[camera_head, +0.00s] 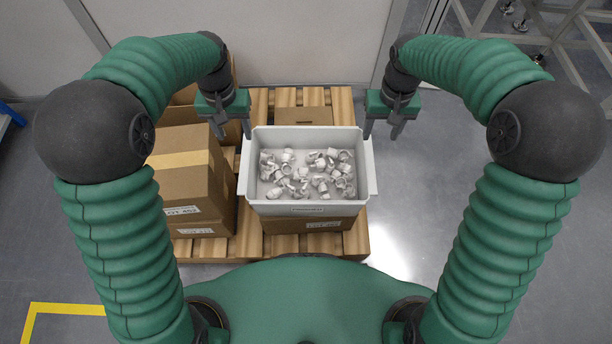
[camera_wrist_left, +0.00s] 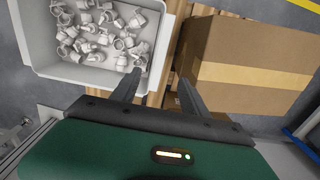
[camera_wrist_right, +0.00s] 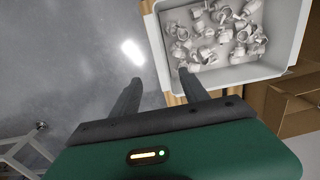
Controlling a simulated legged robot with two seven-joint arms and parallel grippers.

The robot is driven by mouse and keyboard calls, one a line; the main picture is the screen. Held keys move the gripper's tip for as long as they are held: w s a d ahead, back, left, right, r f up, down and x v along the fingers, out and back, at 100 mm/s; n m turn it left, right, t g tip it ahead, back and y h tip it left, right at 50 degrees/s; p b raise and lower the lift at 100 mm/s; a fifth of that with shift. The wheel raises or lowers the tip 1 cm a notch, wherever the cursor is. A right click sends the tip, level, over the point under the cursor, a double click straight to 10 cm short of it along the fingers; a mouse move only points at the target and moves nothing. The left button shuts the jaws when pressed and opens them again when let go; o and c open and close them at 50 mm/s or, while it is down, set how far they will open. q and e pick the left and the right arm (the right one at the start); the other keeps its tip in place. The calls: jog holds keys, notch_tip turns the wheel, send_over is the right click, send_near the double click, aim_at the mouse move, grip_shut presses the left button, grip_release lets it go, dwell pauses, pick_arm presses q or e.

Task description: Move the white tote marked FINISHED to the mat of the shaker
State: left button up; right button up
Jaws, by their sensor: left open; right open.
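The white tote (camera_head: 367,178) stands on a cardboard box on the pallet in front of me. It holds many loose white caps, and a small label is on its near wall. My left gripper (camera_head: 246,130) is open at the tote's left side, near its far corner. In the left wrist view its fingers (camera_wrist_left: 160,88) point down beside the tote's wall (camera_wrist_left: 165,50). My right gripper (camera_head: 383,132) is open at the tote's right side, near the far corner. In the right wrist view one finger reaches the tote's rim (camera_wrist_right: 152,40). Contact cannot be told. The shaker and mat are not in view.
Stacked cardboard boxes (camera_head: 180,170) stand close to the tote's left, on the wooden pallet (camera_head: 262,105). Another box (camera_head: 303,115) lies behind the tote. A metal frame (camera_head: 565,40) stands at the far right. The floor (camera_head: 420,215) right of the pallet is clear.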

pick_arm(q)
jog(key=d+f, duration=0.1)
pick_arm(e)
jog(key=d+f, duration=0.1)
jog(key=f, duration=0.1)
pick_arm(q)
send_over(245, 162)
jog(key=f, duration=0.7)
jog(key=shift+a+f, duration=0.1)
jog(key=shift+a, duration=0.2)
pick_arm(e)
send_over(369, 163)
jog(key=f, duration=0.6)
jog(key=shift+a, duration=0.25)
pick_arm(q)
jog(key=f, duration=0.8)
jog(key=shift+d+f, duration=0.1)
jog(key=shift+d, duration=0.25)
pick_arm(e)
jog(key=f, duration=0.8)
jog(key=shift+d+f, duration=0.3)
pick_arm(q)
jog(key=shift+a+f, duration=0.15)
jog(key=shift+f, duration=0.15)
pick_arm(e)
jog(key=shift+a+f, duration=0.1)
jog(key=shift+f, duration=0.1)
